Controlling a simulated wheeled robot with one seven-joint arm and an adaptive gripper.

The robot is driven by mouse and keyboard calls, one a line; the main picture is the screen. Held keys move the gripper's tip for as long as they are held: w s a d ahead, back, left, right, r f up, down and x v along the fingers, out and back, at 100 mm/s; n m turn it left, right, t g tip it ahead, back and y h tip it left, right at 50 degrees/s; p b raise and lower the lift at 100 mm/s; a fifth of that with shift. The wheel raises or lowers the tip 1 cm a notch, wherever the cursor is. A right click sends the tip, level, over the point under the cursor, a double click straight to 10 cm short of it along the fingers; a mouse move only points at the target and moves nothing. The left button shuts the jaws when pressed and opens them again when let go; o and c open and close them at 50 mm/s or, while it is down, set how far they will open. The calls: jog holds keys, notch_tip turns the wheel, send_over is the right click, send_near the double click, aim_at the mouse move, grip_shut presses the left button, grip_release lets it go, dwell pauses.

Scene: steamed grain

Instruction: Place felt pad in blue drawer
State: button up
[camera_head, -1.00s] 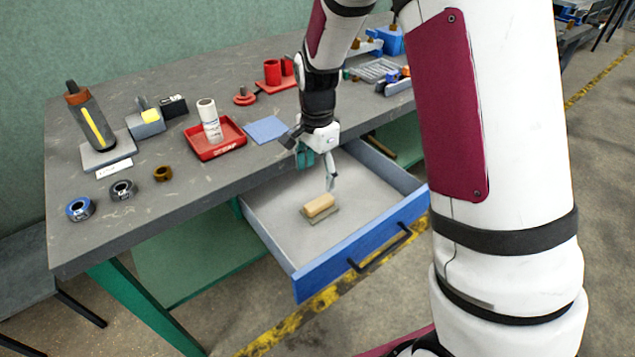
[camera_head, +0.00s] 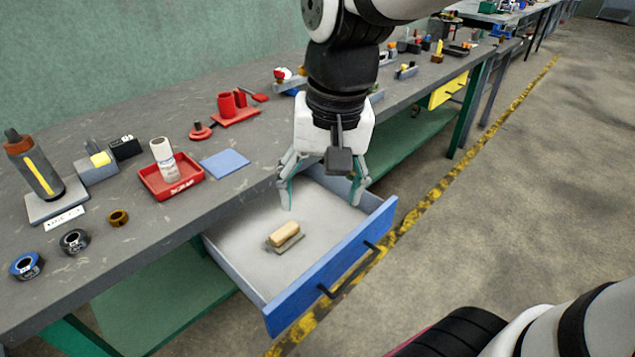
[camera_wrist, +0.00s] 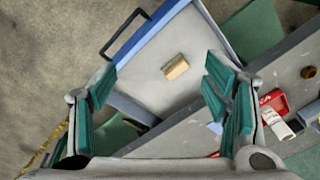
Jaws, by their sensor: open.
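The blue drawer (camera_head: 330,284) is pulled out under the table edge, with a dark handle on its front. On its pale floor lies a tan block on a thin grey-green base (camera_head: 285,236), which looks like the felt pad. It also shows in the wrist view (camera_wrist: 176,67), lying apart from the drawer walls. My gripper (camera_head: 321,198) is open and empty above the back right part of the drawer, its fingers pointing down. In the wrist view the fingers (camera_wrist: 158,88) are wide apart and do not touch the block.
On the grey table (camera_head: 120,240) are a red tray (camera_head: 192,186) with a white bottle, a flat blue square (camera_head: 225,163), a red cup stand (camera_head: 235,117), and several rings and tools at the left. Another table stretches away to the right. The floor right of the drawer is clear.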

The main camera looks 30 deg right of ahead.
jog(key=s+n, duration=0.5)
jog(key=s, duration=0.7)
jog(key=shift+d+r+t, duration=0.2)
jog(key=shift+r+t, duration=0.1)
jog(key=shift+r, duration=0.05)
notch_tip(320, 180, up, 10)
jog(key=t+p, duration=0.2)
jog(key=p, duration=0.6)
jog(key=shift+d, duration=0.1)
